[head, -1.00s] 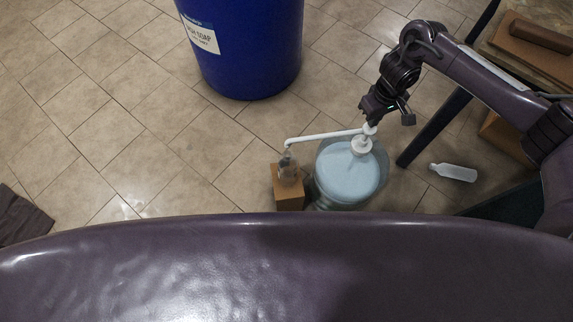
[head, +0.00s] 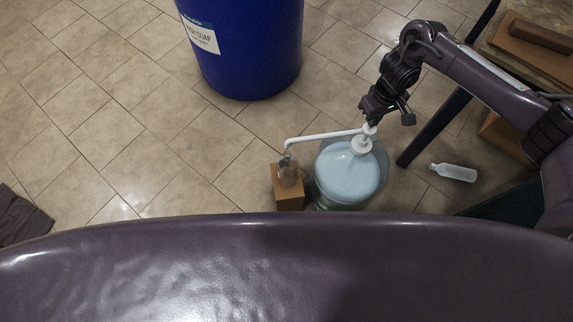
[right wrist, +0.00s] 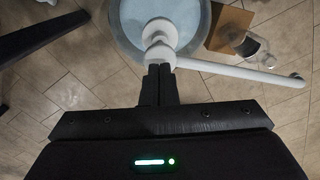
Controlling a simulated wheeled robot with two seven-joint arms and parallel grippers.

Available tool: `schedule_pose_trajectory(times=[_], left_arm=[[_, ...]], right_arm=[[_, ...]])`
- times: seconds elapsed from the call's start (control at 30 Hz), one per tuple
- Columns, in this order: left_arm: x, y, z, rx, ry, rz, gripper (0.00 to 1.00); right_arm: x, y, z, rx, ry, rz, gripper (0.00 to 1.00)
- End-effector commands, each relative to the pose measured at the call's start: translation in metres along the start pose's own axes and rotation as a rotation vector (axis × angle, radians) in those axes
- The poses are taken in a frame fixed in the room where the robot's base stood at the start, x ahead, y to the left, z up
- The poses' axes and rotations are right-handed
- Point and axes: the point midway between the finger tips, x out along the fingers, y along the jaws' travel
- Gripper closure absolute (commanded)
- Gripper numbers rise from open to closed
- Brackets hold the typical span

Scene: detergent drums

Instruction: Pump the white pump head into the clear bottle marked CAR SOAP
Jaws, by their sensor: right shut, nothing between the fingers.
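The white pump head (head: 369,129) stands on top of a round drum (head: 350,178) with a pale blue top. Its long spout reaches left, and its tip is over a small clear bottle (head: 288,172) on a brown box (head: 288,195). No marking on the bottle is legible. My right gripper (head: 367,119) is shut and empty, right at the pump head. In the right wrist view its shut fingers (right wrist: 159,70) overlap the white pump head (right wrist: 160,35); I cannot tell whether they touch. The clear bottle also shows there (right wrist: 247,46). My left gripper is not in view.
A large blue drum (head: 250,60) with a white label stands at the back. A white bottle (head: 453,172) lies on the floor at right, beyond a dark leg (head: 435,128). A wooden surface (head: 530,42) is at upper right. The tiled floor at left is mostly free.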

Motion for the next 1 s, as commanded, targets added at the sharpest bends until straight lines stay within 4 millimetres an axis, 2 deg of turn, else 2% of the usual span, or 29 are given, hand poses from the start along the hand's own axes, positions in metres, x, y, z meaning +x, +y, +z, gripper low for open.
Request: schedule_pose_trajectory(times=[0.27,1.0], left_arm=[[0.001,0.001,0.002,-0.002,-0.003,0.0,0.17],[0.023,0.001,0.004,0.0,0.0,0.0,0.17]], right_arm=[[0.002,0.0,0.0,0.0,0.0,0.0,1.0],[0.047,-0.001,0.0,0.001,-0.001,-0.001,1.0]])
